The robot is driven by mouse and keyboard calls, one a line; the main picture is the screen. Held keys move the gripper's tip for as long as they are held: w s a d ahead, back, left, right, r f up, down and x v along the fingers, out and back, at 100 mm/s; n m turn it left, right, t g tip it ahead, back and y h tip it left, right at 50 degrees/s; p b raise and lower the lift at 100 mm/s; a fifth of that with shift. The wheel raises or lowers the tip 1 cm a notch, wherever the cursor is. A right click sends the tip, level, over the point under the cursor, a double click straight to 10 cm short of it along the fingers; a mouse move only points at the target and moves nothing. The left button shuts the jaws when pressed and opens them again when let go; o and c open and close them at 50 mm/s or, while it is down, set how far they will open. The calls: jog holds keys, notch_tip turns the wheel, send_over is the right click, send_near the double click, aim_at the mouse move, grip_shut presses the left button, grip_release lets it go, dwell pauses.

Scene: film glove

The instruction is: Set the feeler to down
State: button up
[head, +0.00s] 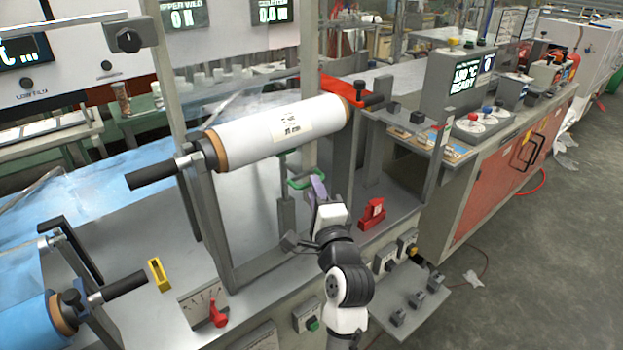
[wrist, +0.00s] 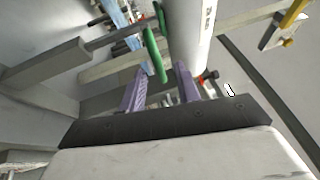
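A green loop-shaped handle (head: 302,181) on a grey upright stands below the white film roll (head: 280,132); it looks like the feeler, though no label shows. My gripper (head: 318,180) is just right of the handle, its purple fingers pointing up towards it. In the wrist view my gripper (wrist: 162,68) has its fingers apart. The green handle (wrist: 153,52) shows at the gap between the fingertips, nearer the left finger. I cannot tell whether a finger touches it. The white roll also shows in the wrist view (wrist: 190,35), above the right finger.
Grey frame posts (head: 205,215) stand left of my gripper. A red block (head: 372,213) sits on the deck to the right. A red lever (head: 217,316) and a yellow piece (head: 158,274) are at the front left. A control box (head: 458,75) stands at the right.

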aim_at(295, 166)
jog(key=shift+p+x, duration=0.3)
jog(key=shift+x, duration=1.55)
grip_shut()
